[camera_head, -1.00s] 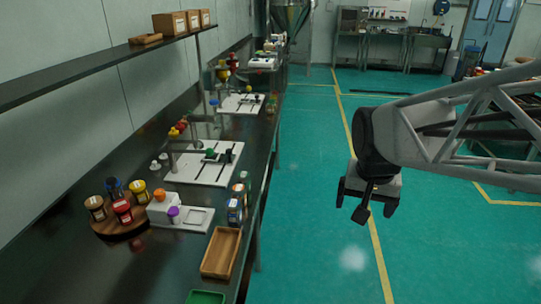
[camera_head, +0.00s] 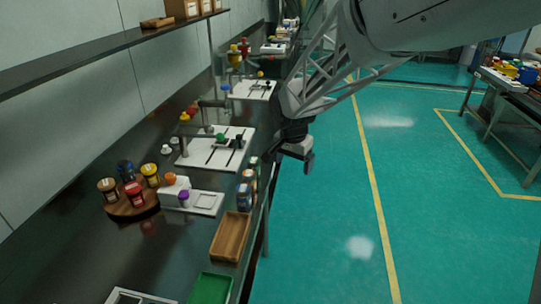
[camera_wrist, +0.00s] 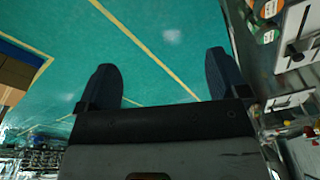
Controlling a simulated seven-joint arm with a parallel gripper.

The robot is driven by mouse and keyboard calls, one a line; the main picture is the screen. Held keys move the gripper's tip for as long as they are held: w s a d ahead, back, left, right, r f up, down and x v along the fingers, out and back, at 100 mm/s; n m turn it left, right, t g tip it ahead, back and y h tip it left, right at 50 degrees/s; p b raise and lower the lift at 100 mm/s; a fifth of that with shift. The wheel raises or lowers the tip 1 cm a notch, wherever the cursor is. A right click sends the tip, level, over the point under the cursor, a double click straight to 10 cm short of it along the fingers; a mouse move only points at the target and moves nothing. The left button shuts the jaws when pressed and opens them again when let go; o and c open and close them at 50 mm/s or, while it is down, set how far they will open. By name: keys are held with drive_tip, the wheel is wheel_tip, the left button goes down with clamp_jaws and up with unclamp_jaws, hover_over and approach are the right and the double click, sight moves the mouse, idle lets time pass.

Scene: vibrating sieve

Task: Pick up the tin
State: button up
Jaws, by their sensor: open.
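Several small tins or jars stand on the dark counter, and I cannot tell which one is the task's tin. A short row of them (camera_head: 244,197) stands along the counter's right edge. More stand on a round wooden board: a brown-labelled one (camera_head: 108,190), a red one (camera_head: 134,195) and a yellow one (camera_head: 150,176). My gripper (camera_head: 308,162) is beyond the counter's right edge, over the floor, to the right of the row. In the wrist view my gripper (camera_wrist: 163,80) has its two fingers wide apart with only floor between them. Round lids (camera_wrist: 267,36) show at that view's upper right.
A wooden tray (camera_head: 231,236) and a green tray (camera_head: 211,289) lie near the counter's front edge. White plates with fixtures (camera_head: 216,148) stand farther back. A shelf (camera_head: 90,57) runs along the left wall.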

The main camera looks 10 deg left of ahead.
drive_tip(key=w+a+f, duration=0.5)
drive_tip(key=a+f, duration=0.2)
drive_tip(key=a, duration=0.2)
drive_tip(key=m, duration=0.2)
approach(242, 188)
drive_tip(key=f, duration=0.3)
drive_tip(key=w+f, duration=0.1)
drive_tip(key=f, duration=0.1)
drive_tip(key=shift+d, duration=0.1)
drive_tip(key=shift+f, duration=0.1)
drive_tip(key=shift+d+f, duration=0.1)
drive_tip(key=shift+f, duration=1.1)
drive_tip(key=shift+f, duration=0.1)
drive_tip(key=shift+w+d+f, duration=0.1)
drive_tip(key=shift+f, duration=1.15)
drive_tip(key=shift+w+d+f, duration=0.1)
drive_tip(key=shift+w+f, duration=0.05)
drive_tip(key=shift+f, duration=1.1)
